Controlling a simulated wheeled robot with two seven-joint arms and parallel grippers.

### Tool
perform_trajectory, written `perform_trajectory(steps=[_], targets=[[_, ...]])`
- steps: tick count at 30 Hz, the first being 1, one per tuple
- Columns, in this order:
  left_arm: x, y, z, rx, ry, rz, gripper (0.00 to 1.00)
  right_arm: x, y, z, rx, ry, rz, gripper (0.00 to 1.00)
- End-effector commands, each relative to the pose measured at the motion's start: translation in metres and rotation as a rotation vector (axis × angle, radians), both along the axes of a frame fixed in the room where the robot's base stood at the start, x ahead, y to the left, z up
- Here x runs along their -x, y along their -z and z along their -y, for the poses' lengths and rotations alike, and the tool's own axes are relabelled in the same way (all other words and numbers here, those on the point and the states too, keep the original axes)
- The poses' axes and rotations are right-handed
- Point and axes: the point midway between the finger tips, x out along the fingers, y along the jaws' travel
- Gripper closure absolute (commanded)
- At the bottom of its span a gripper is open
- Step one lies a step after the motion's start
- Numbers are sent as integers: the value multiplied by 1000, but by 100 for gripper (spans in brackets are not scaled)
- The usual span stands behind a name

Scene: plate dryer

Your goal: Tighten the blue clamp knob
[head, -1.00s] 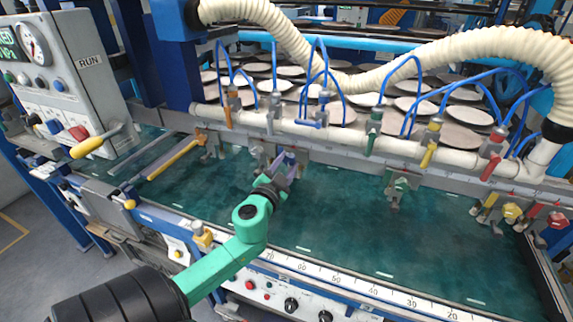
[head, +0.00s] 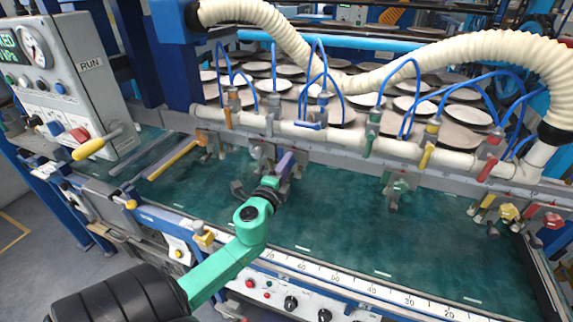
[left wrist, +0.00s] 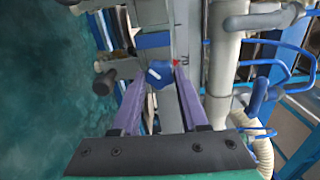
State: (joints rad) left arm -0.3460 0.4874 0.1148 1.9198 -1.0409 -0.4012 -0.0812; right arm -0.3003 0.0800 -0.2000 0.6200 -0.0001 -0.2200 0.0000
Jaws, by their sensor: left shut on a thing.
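The blue clamp knob (left wrist: 159,75) shows in the left wrist view with a white pointer line on its face. It sits on a grey metal bracket, with a small red mark (left wrist: 176,62) close to its upper right. My left gripper (left wrist: 160,78) has its two purple fingers on either side of the knob, shut on it. In the head view my left gripper (head: 285,165) is at the clamp below the white pipe, and it hides the knob there. My right gripper is not in view.
A white pipe (head: 345,135) with coloured valves and blue hoses runs above the clamps. A green knob (head: 398,188), a yellow knob (head: 509,212) and a red knob (head: 555,221) are further right. A control box (head: 75,75) stands at left.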

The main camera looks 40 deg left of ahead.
Motion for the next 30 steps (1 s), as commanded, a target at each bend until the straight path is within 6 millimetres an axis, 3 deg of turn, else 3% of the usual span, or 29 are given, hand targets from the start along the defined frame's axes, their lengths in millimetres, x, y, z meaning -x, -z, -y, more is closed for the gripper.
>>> perform_trajectory(steps=[18, 30], targets=[[0, 2, 0, -521, 2, -184, 100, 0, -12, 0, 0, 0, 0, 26], [1, 3, -1, -692, 0, -245, 100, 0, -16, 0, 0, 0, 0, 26]])
